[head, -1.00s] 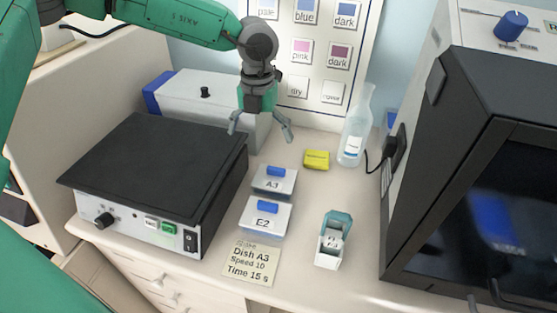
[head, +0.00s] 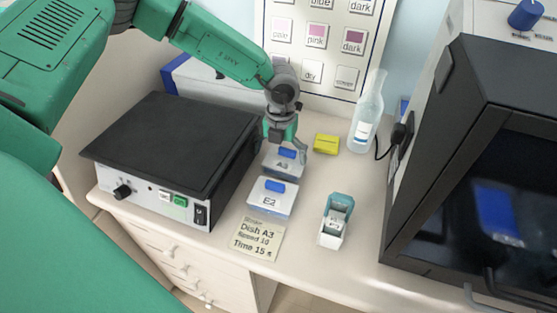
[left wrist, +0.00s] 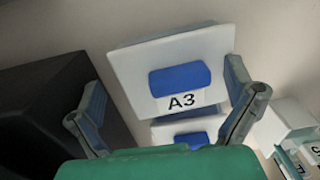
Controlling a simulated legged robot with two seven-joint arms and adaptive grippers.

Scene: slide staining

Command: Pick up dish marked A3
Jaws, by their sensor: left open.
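The dish marked A3 (head: 281,165) has a white lid with a blue handle and stands on the bench behind the dish marked E2 (head: 270,197). In the left wrist view the A3 dish (left wrist: 178,72) lies just ahead, its blue handle and label facing the camera. My left gripper (head: 286,152) is just above the A3 dish in the head view. Its two fingers are spread apart and empty, with the blue handle between them in the left wrist view (left wrist: 172,110). My right gripper is not in view.
A black-topped shaker (head: 170,140) stands close on the left. A yellow block (head: 326,143), a clear bottle (head: 363,125) and a small open box (head: 335,222) stand to the right. A note (head: 257,238) lies in front. A dark-windowed appliance (head: 480,150) fills the right side.

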